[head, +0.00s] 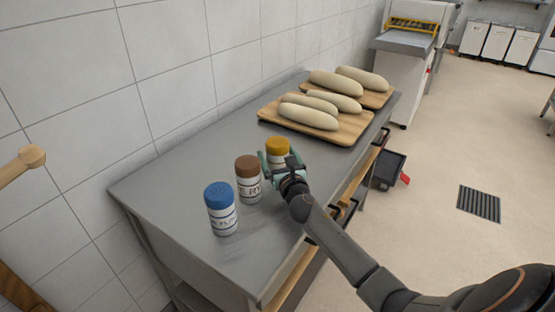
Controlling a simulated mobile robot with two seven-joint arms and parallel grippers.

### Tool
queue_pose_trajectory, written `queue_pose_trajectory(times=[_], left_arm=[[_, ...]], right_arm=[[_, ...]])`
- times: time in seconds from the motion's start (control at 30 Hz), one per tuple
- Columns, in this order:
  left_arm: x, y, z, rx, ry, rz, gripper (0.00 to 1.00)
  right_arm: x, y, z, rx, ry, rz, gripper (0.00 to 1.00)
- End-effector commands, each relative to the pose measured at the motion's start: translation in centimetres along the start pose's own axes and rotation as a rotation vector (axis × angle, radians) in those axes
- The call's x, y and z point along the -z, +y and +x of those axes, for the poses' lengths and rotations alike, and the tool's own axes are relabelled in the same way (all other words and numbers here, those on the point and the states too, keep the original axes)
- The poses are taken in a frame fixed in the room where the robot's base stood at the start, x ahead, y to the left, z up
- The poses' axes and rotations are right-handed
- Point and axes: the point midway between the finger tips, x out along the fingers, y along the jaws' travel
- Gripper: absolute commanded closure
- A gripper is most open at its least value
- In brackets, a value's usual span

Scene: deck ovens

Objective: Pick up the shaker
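Three shakers stand upright in a row on the grey metal table (165,198). The blue-lidded shaker (222,218) is nearest, the brown-lidded shaker (248,186) is in the middle, and the yellow-lidded shaker (277,146) is farthest. My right gripper (278,163) is at the yellow-lidded shaker, with its fingers on either side of the body. I cannot tell whether the fingers touch it. The gripper hides much of this shaker's lower body and its base. My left gripper is not in view.
Two wooden boards (350,140) with several pale loaves (308,117) lie at the table's far end. A tiled wall runs along the left side. A wooden knob-ended handle (22,162) enters at left. The front left of the tabletop is clear.

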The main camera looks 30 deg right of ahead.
Motion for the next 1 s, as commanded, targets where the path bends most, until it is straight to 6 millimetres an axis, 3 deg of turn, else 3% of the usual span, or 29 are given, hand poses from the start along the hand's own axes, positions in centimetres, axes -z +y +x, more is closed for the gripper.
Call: queue_pose_trajectory(times=[0.07,0.9,1.0], left_arm=[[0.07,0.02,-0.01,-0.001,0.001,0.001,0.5],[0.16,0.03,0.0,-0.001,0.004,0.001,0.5],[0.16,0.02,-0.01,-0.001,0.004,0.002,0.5]], right_arm=[[-0.01,0.01,-0.02,0.0,0.0,0.0,0.0],[0.0,0.02,-0.06,-0.001,0.0,0.0,0.94],[-0.12,0.02,-0.03,-0.001,-0.002,0.0,0.94]])
